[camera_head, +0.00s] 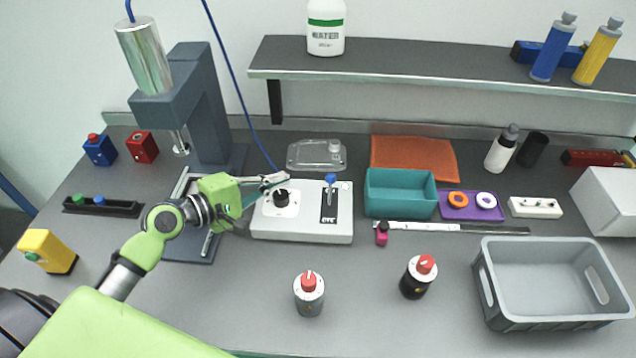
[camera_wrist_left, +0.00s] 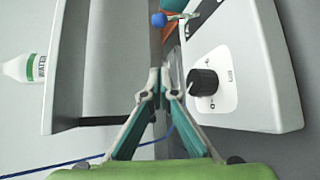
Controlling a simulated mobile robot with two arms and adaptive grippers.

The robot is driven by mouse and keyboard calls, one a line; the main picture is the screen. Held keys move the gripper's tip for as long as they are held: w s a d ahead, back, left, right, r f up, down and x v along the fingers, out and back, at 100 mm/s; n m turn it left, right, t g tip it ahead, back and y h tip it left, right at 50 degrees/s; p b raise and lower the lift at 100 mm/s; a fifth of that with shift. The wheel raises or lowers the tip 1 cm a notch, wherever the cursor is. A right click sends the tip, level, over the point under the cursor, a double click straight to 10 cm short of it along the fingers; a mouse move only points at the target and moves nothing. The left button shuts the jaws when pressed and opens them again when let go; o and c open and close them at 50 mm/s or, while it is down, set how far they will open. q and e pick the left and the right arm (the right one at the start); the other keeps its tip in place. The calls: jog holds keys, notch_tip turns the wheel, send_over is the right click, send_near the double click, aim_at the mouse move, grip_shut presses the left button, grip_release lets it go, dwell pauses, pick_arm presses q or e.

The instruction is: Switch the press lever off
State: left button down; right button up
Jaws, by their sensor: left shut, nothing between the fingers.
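The lever with a blue ball knob (camera_head: 331,178) rises from a black plate on the white control box (camera_head: 300,232); its stem points up toward the back. The knob also shows at the top of the left wrist view (camera_wrist_left: 158,19), beyond my fingertips. A black dial (camera_head: 281,198) sits on the left part of the box and shows in the left wrist view (camera_wrist_left: 203,80). My left gripper (camera_head: 286,178) is shut and empty above the back left of the box, left of the lever and apart from it. My right gripper is out of view.
The dark press (camera_head: 205,110) stands left of the box. A clear lidded tray (camera_head: 316,155) lies behind it. A teal bin (camera_head: 400,193) stands just right of it. A shelf (camera_head: 430,65) overhangs the back. The front table holds two red-capped bottles (camera_head: 309,294) (camera_head: 418,277).

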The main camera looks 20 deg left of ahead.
aim_at(330, 190)
pick_arm(q)
jog(key=shift+f, duration=0.2)
dwell(0.3)
jog(key=shift+w+d, duration=0.1)
jog(key=shift+w, duration=0.1)
jog(key=p+x, duration=0.2)
jog(key=x, duration=0.7)
jog(key=shift+w+r, duration=0.1)
jog(key=shift+w, duration=0.05)
jog(key=s+d+p, duration=0.1)
jog(key=d+p, duration=0.1)
jog(key=shift+s+r+p, duration=0.35)
jog(key=shift+s+p, duration=0.05)
jog(key=shift+s+d+r, duration=0.15)
jog(key=shift+s+d, duration=0.25)
jog(key=shift+s, duration=0.05)
